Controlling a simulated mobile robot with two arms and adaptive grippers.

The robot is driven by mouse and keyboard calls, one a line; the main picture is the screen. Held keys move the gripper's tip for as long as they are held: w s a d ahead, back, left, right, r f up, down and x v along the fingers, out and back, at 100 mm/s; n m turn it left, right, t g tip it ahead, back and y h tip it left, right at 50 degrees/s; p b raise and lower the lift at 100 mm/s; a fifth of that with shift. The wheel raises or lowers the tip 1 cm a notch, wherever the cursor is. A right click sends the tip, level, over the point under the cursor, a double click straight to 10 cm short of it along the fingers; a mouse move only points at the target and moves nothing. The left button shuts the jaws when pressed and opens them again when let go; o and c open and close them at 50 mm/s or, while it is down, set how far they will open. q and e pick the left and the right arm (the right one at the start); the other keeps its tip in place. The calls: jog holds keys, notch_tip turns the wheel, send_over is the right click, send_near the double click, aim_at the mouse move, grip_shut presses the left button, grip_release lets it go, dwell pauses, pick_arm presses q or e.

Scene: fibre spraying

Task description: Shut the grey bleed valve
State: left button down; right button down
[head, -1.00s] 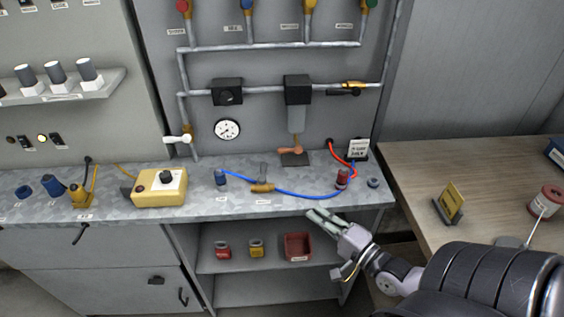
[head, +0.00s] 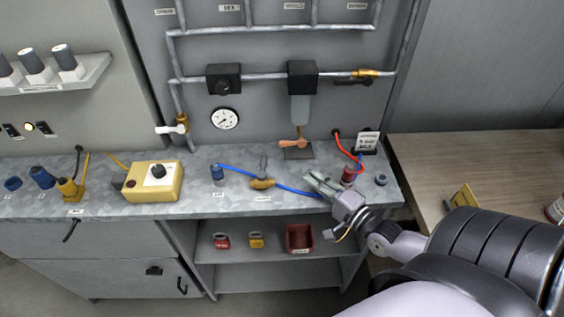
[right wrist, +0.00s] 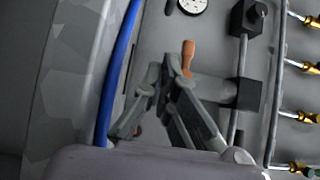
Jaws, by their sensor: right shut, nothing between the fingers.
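A brass-coloured valve body (head: 262,184) sits in the blue hose (head: 236,173) on the worktop, with a grey handle (head: 264,164) sticking up behind it. It looks like the grey bleed valve, but its label is too small to read. My right gripper (head: 312,180) is over the worktop, right of the valve and apart from it. Its fingers are shut and empty. The right wrist view shows the fingers (right wrist: 168,68) close together, with an orange handle (right wrist: 188,55) beyond and the blue hose (right wrist: 118,75) at left. My left gripper is out of view.
The filter (head: 301,78) hangs above the orange-handled valve (head: 293,144). A yellow box (head: 153,182) is at left. A white-handled valve (head: 174,128) is on the left pipe.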

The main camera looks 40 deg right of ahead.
aim_at(263, 167)
jog(key=w, duration=0.5)
jog(key=w+p, duration=0.1)
jog(key=w, duration=0.1)
jog(key=shift+w+a, duration=0.2)
jog(key=shift+a, duration=0.1)
jog(key=shift+w+a+p, duration=0.65)
jog(key=shift+w+a, duration=0.1)
jog(key=shift+a, duration=0.3)
jog(key=shift+w+a, duration=0.4)
jog(key=shift+a, duration=0.15)
jog(key=shift+f, duration=0.1)
jog(key=shift+w+a, duration=0.35)
jog(key=shift+w, duration=0.3)
jog(key=shift+s, duration=0.1)
